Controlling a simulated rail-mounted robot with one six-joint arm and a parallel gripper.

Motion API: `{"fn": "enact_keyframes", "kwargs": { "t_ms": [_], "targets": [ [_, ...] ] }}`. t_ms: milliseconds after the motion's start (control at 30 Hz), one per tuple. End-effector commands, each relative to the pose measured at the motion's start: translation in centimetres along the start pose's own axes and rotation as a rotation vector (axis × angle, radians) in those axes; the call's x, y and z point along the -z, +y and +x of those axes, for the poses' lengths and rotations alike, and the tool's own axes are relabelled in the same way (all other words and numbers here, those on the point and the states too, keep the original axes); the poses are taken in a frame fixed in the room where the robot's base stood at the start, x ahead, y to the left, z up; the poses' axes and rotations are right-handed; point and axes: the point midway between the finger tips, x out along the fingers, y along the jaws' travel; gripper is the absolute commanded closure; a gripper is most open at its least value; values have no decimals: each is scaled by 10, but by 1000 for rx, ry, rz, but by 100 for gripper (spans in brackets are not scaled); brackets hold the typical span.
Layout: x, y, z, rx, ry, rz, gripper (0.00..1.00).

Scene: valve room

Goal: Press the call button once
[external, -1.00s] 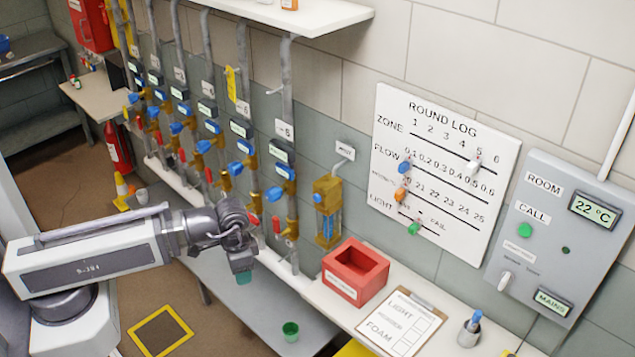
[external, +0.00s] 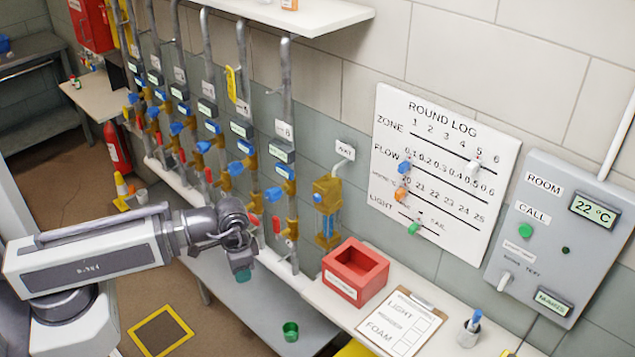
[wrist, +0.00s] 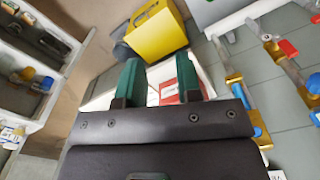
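The call button is a round green button (external: 526,230) below the CALL label on a grey wall panel (external: 548,258) at the right of the external view. My gripper (external: 243,276) hangs pointing down above the grey lower shelf, far to the left of the panel. In the wrist view my gripper's two green fingers (wrist: 157,80) stand apart with nothing held between them. The panel and its button do not show clearly in the wrist view.
A red box (external: 356,275), a clipboard (external: 402,322) and a small cup with a blue item (external: 469,330) stand on the white counter between my gripper and the panel. Pipes with valves (external: 288,172) line the wall. A green cup (external: 290,331) sits on the lower shelf.

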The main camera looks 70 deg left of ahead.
Motion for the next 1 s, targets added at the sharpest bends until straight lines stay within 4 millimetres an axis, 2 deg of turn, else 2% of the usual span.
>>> {"fn": "enact_keyframes", "kwargs": {
  "t_ms": [33, 333, 1000],
  "targets": [
    [0, 0, 0, 0, 0, 0, 72],
    [0, 0, 0, 0, 0, 0, 100],
    [0, 0, 0, 0, 0, 0, 100]
  ]
}}
